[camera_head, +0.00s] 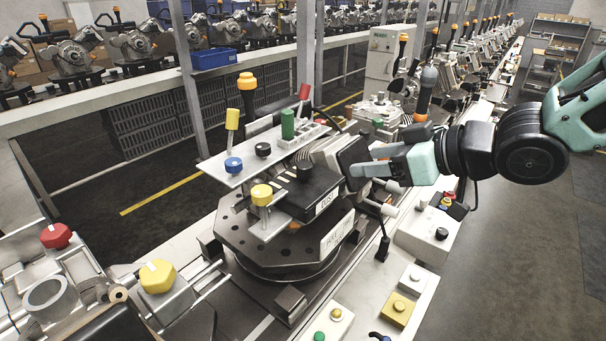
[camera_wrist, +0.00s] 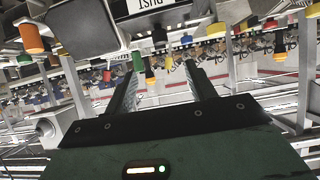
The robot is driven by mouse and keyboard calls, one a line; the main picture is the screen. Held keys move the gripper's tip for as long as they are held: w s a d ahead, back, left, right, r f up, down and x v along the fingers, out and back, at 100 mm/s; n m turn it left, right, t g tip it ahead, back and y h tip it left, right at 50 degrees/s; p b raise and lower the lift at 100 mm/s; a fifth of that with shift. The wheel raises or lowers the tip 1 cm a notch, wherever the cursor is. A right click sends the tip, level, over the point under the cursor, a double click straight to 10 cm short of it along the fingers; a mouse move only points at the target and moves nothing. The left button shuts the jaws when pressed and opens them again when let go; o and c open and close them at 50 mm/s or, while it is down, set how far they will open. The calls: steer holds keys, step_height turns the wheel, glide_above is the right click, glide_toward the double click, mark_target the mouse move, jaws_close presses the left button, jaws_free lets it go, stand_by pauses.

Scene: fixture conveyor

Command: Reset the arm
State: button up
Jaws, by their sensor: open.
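My arm reaches in from the right in the head view. My gripper (camera_head: 362,169) is at the right side of the fixture (camera_head: 270,225) on the conveyor. In the wrist view my gripper (camera_wrist: 160,85) has its two fingers apart, with nothing seen between them. A black box labelled "DUST" (camera_head: 305,190) sits on the fixture just left of my fingers. It also shows at the top of the wrist view (camera_wrist: 155,6). Whether my fingertips touch the fixture's parts cannot be told.
A control box with buttons (camera_head: 428,232) lies below my arm. A row of similar fixtures (camera_head: 135,42) lines the far conveyor. The grey floor at the right (camera_head: 530,250) is clear.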

steer(key=s+d+f+m+g+h+b, duration=0.25)
steer(key=s+f+h+b, duration=0.4)
steer(key=f, duration=0.55)
steer(key=s+f+g+h, duration=0.1)
steer(key=s+g, duration=0.1)
steer(key=s, duration=0.6)
steer(key=s+f+g+h+b, duration=0.1)
steer(key=s+g+h, duration=0.1)
steer(key=s, duration=0.6)
steer(key=shift+f+g, duration=0.2)
steer(key=shift+g, duration=0.45)
